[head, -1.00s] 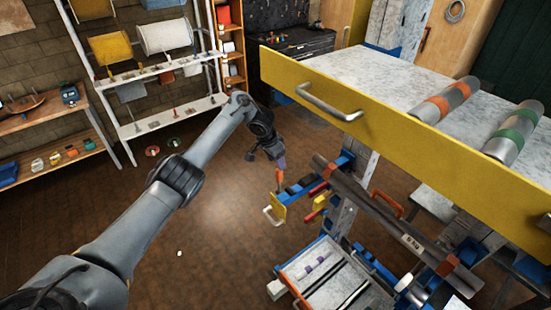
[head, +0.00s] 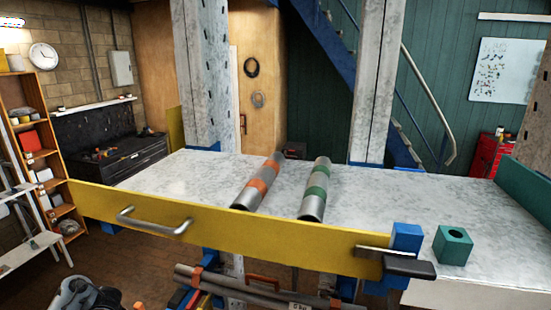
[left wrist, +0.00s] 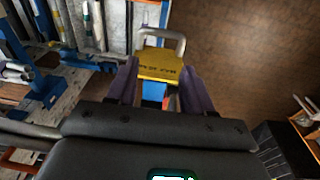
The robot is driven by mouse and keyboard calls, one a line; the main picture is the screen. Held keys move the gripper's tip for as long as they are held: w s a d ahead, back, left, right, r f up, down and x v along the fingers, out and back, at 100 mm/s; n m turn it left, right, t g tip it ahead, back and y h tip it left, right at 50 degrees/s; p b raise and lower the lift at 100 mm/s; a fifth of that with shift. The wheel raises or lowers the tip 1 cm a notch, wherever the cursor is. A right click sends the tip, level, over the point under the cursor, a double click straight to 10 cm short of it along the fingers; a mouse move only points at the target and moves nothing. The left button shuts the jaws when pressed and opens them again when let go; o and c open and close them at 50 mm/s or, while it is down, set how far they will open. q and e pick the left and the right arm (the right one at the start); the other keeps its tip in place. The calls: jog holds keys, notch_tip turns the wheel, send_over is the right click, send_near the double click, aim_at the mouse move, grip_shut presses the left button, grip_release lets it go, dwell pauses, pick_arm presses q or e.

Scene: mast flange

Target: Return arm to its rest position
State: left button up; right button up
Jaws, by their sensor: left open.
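My left gripper (left wrist: 159,70) shows in the left wrist view with its two purple-grey fingers apart. A yellow plate (left wrist: 160,65) with a metal loop handle lies between or just beyond the fingertips; I cannot tell whether they touch it. A blue part shows below the plate. In the head view only a piece of my left arm (head: 85,293) shows at the bottom left edge, and its gripper is hidden or out of frame. My right gripper is in neither view.
A grey shelf (head: 390,200) with a yellow front board (head: 240,227) and handle crosses the head view. On it lie an orange-banded cylinder (head: 259,184), a green-banded cylinder (head: 315,190) and a green holed block (head: 454,245). Metal tubes (head: 265,292) hang below.

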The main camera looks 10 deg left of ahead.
pick_arm(q)
jog(key=s+d+f+m+g+h, duration=0.1)
jog(key=s+d+f+m+g, duration=0.1)
jog(key=s+d+f, duration=2)
jog(key=s+d+t, duration=0.1)
jog(key=s+d, duration=0.5)
jog(key=d, duration=0.3)
notch_tip(320, 180, up, 7)
jog(key=s+d+t, duration=0.2)
jog(key=d, duration=0.1)
jog(key=w+a+r+t, duration=0.1)
jog(key=a+r, duration=0.1)
jog(key=r, duration=0.7)
jog(key=w+a+r+n+y, duration=0.1)
jog(key=a+r, duration=0.2)
jog(key=r, duration=0.6)
jog(key=shift+r+t+p, duration=0.15)
jog(key=shift+t+p, duration=0.25)
jog(key=shift+p, duration=0.05)
jog(key=shift+w, duration=0.1)
